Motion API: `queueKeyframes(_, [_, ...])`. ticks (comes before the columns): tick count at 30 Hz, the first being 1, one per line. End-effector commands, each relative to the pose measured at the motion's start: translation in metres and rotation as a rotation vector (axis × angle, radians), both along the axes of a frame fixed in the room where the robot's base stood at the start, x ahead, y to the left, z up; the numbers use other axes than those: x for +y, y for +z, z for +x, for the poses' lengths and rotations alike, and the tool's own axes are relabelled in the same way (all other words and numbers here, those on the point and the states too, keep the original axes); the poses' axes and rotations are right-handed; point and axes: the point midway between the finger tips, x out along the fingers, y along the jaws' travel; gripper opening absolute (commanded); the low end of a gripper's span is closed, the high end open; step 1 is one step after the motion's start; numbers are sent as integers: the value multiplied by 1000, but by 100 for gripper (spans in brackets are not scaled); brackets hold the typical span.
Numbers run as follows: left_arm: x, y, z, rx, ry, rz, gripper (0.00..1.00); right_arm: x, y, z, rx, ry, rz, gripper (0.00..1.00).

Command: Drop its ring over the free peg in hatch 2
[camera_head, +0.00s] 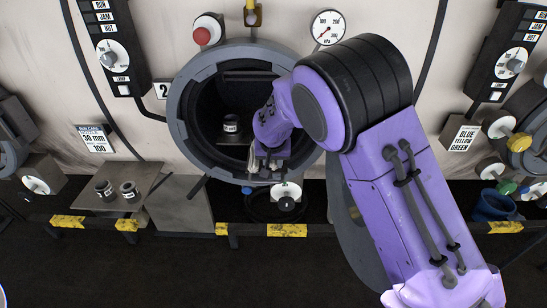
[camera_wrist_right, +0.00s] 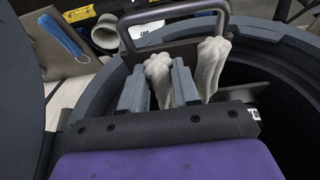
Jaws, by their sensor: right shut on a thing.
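Hatch 2 (camera_head: 178,112) is the round grey opening in the wall, with a "2" plate beside it. My right gripper (camera_head: 262,168) is at its lower right mouth. In the right wrist view the gripper (camera_wrist_right: 158,88) is shut on a cream cloth hank (camera_wrist_right: 158,70) between its grey fingers. A second cream bundle (camera_wrist_right: 211,62) hangs just right of the fingers. A grey metal loop (camera_wrist_right: 226,12) runs above both bundles; how it joins them is unclear. A small dark labelled cylinder (camera_head: 231,123) sits inside the hatch. I cannot make out the free peg. My left gripper is not in view.
A steel shelf (camera_head: 152,178) at left holds two small dark cylinders (camera_head: 104,190). A gauge (camera_head: 328,27) and a red knob (camera_head: 203,35) are above the hatch. A white dial (camera_head: 285,192) is below it. A blue container (camera_head: 492,205) stands at right.

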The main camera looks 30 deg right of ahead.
Motion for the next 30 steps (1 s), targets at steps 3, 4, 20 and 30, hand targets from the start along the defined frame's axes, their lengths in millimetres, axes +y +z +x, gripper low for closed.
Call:
queueKeyframes(3, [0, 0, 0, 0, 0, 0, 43, 0, -2, 0, -1, 0, -1, 0])
queueKeyframes(4, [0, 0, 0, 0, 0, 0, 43, 0, -2, 0, -1, 0, -1, 0])
queueKeyframes(20, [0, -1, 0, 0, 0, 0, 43, 0, -2, 0, 0, 0, 0, 61])
queueKeyframes(30, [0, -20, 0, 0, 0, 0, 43, 12, 51, -19, -6, 2, -1, 61])
